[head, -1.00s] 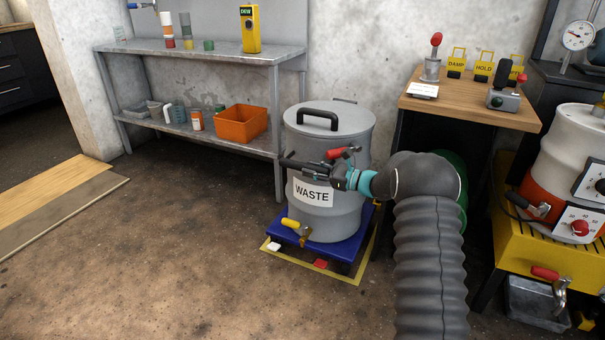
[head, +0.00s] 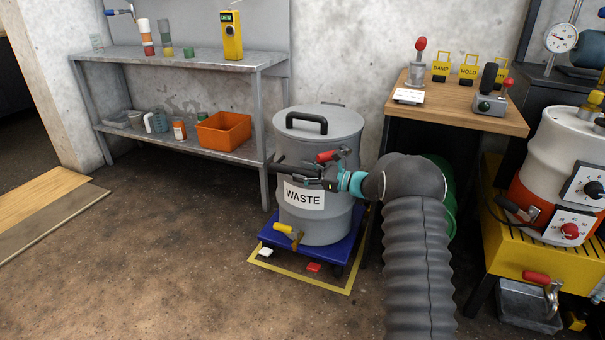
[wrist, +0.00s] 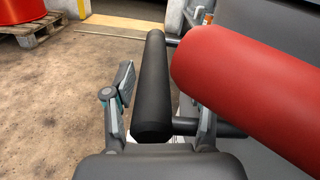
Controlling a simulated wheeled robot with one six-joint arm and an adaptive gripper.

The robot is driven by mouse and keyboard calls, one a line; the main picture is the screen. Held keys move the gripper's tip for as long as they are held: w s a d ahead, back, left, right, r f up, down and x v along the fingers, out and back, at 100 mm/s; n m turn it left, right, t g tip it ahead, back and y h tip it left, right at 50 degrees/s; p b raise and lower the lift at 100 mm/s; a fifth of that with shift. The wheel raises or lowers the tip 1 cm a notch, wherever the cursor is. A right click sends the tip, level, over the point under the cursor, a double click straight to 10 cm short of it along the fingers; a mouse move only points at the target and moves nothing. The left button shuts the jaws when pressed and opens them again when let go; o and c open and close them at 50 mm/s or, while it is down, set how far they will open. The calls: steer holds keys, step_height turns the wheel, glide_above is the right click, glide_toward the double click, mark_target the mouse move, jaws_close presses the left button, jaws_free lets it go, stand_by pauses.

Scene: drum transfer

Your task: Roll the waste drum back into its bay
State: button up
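The waste drum (head: 336,222) is a grey lidded drum with a white WASTE label. It stands upright on a blue dolly (head: 341,252), within the yellow floor outline of the bay (head: 328,286). A black bar handle juts out on the drum's near side and shows in the wrist view (wrist: 152,80). My gripper (head: 308,176) is at that bar; in the wrist view my gripper (wrist: 163,100) has its fingers apart on either side of the bar, with a gap on the right. A red lever (wrist: 250,85) lies just right of the fingers. The far bay edge is hidden.
A metal shelf (head: 190,62) with an orange bin (head: 223,133) stands behind left. A wooden-topped bench (head: 455,105) stands close behind right, and a yellow stand (head: 520,245) with another drum is at right. The floor at front left is clear.

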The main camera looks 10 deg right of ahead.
steer(key=v, duration=1.2)
